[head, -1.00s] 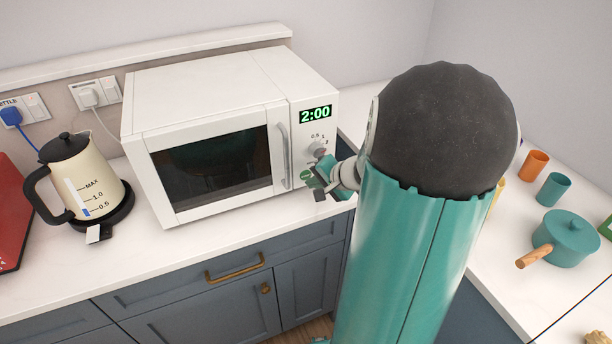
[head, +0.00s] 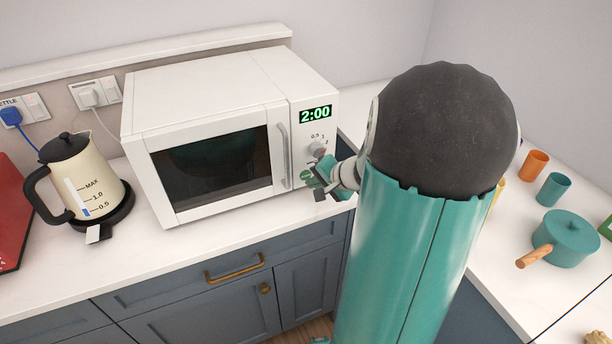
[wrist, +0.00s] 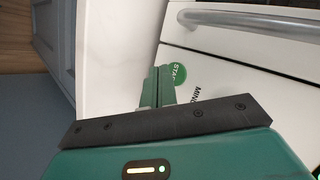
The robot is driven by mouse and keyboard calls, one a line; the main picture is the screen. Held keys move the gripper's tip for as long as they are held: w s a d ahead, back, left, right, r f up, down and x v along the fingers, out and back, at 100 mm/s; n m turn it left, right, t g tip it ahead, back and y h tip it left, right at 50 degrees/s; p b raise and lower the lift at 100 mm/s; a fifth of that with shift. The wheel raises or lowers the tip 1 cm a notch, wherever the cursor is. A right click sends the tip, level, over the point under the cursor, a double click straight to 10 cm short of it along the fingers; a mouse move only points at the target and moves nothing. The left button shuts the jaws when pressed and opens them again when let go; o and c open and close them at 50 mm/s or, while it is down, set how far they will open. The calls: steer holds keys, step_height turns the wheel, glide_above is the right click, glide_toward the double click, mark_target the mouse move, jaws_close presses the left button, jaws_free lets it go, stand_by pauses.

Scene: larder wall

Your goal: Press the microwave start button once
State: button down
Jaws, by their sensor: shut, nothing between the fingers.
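The white microwave (head: 210,90) stands on the counter with its door shut, and its display (head: 315,114) reads 2:00. The green round start button (head: 306,176) is low on its control panel, below the grey dial (head: 317,150). In the wrist view the start button (wrist: 179,75) shows part of the word START. My gripper (head: 318,180) is shut and empty, in front of the lower control panel. In the wrist view its green fingertips (wrist: 160,80) are beside the button and overlap its left edge. I cannot tell whether they touch it.
A cream kettle (head: 82,178) stands on the counter to the left, with a red object (head: 10,215) at the far left edge. The microwave door handle (head: 284,155) is left of the panel. A teal pot (head: 568,238) and cups stand on the right counter.

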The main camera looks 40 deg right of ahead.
stand_by(0.5)
steer(key=shift+w+d, duration=0.1)
steer(key=shift+w, duration=0.3)
steer(key=shift+w+d, duration=0.1)
steer(key=shift+w, duration=0.25)
stand_by(0.5)
stand_by(0.3)
steer(key=shift+s+a, duration=0.2)
steer(key=shift+s, duration=0.55)
steer(key=shift+s, duration=0.1)
steer(key=shift+s+a, duration=0.25)
steer(key=shift+s, duration=0.5)
steer(key=shift+s+a, duration=0.25)
steer(key=shift+s, duration=0.55)
steer(key=shift+s+a, duration=0.25)
steer(key=shift+s, duration=0.5)
